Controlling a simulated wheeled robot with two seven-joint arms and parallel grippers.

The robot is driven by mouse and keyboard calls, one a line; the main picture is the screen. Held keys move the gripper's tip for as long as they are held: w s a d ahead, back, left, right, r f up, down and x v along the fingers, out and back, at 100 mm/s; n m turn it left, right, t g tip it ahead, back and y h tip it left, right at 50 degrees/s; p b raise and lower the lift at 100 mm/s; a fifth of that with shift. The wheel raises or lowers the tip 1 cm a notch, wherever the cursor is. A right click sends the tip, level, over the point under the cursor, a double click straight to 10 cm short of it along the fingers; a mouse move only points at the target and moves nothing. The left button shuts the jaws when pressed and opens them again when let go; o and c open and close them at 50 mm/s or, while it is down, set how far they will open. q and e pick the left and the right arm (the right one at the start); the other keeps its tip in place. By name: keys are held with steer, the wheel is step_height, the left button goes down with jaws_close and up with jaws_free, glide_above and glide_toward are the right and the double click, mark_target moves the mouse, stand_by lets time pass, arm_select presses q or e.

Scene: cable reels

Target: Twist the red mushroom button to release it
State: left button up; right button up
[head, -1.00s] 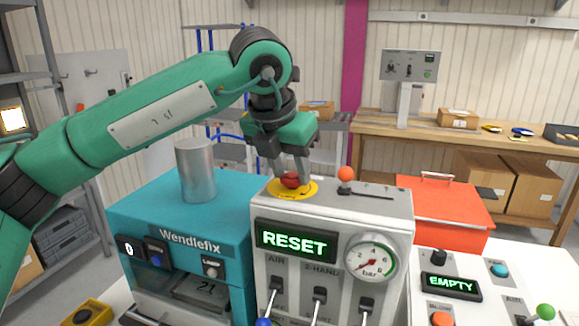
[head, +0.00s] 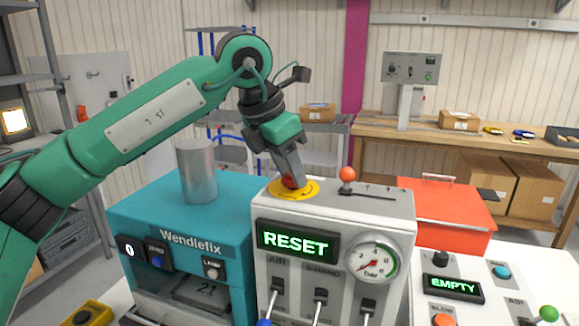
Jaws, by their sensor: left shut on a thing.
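The red mushroom button (head: 288,182) sits on a round yellow plate (head: 305,190) on top of the light grey control box (head: 390,208). My left gripper (head: 289,178) comes down on it from above, tilted, and is shut on the button. Its fingers hide much of the button. The display on the box's front (head: 297,243) reads RESET in green. My right gripper is not in view.
A lever with an orange ball (head: 347,174) stands close to the right of the button. A teal Wendlefix machine (head: 140,205) with a metal cylinder (head: 196,170) is to the left. A red-orange box (head: 445,212) stands behind right.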

arm_select(q)
steer(key=shift+m+g, duration=0.3)
steer(key=shift+m, duration=0.6)
steer(key=shift+w+m+p, duration=0.1)
steer(key=shift+m+p, duration=0.2)
steer(key=shift+m, duration=0.1)
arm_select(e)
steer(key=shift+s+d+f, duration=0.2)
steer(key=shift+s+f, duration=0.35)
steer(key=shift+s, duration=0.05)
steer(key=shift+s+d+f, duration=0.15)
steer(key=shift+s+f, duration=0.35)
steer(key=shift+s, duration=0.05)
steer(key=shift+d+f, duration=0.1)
arm_select(q)
steer(key=o, duration=1)
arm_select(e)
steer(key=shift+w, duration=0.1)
arm_select(q)
steer(key=shift+a+r, duration=0.1)
